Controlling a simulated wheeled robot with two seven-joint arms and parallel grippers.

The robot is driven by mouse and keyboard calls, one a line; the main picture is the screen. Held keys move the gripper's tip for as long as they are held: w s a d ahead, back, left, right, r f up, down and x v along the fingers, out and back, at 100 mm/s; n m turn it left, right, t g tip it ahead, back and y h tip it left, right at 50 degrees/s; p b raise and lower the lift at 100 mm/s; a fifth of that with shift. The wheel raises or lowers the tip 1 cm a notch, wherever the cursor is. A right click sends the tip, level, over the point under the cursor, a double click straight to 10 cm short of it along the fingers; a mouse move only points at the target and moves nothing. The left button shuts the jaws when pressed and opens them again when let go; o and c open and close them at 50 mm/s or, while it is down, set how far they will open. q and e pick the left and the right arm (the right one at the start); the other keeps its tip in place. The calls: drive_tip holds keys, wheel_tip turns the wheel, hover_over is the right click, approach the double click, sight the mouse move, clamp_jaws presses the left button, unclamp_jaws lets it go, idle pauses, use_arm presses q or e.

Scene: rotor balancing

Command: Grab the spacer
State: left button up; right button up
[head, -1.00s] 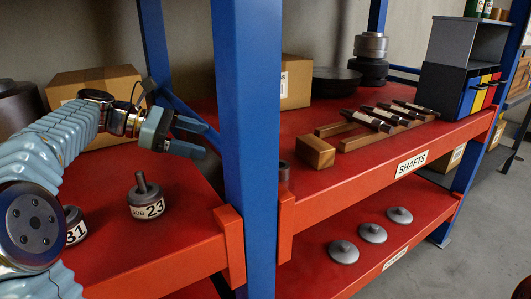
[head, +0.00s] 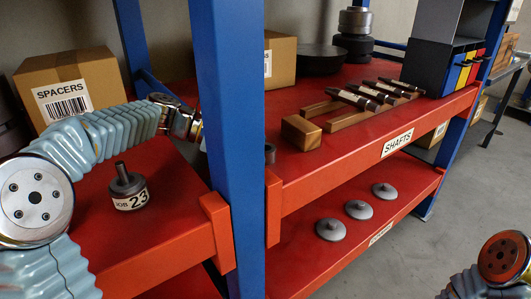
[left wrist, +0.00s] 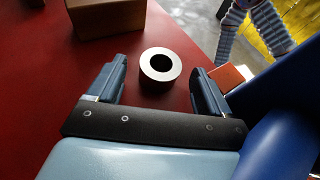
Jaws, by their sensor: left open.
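The spacer is a short ring with a bright end face and dark hole, standing on the red shelf in the left wrist view (left wrist: 147,69). In the head view a sliver of a dark ring, apparently the same spacer (head: 270,154), shows at the right edge of the blue post. My left gripper (left wrist: 158,66) is open in the left wrist view. Its two fingers lie on either side of the spacer in the picture, with gaps on both sides. I cannot tell how far above it they are. In the head view the post hides this gripper. My right gripper is out of view.
The blue post (head: 226,130) stands close to my left arm. A wooden block (head: 301,133) and several shafts on wooden rails (head: 350,118) lie farther along the shelf. A SPACERS box (head: 100,75) and the JOB 23 part (head: 128,188) are on the left shelf.

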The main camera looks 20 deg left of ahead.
use_arm(q)
drive_tip(key=shift+w+d+f, duration=0.15)
drive_tip(key=shift+d+f, duration=0.05)
drive_tip(key=shift+d, duration=0.3)
drive_tip(key=shift+c, duration=0.2)
drive_tip(key=c, duration=1.3)
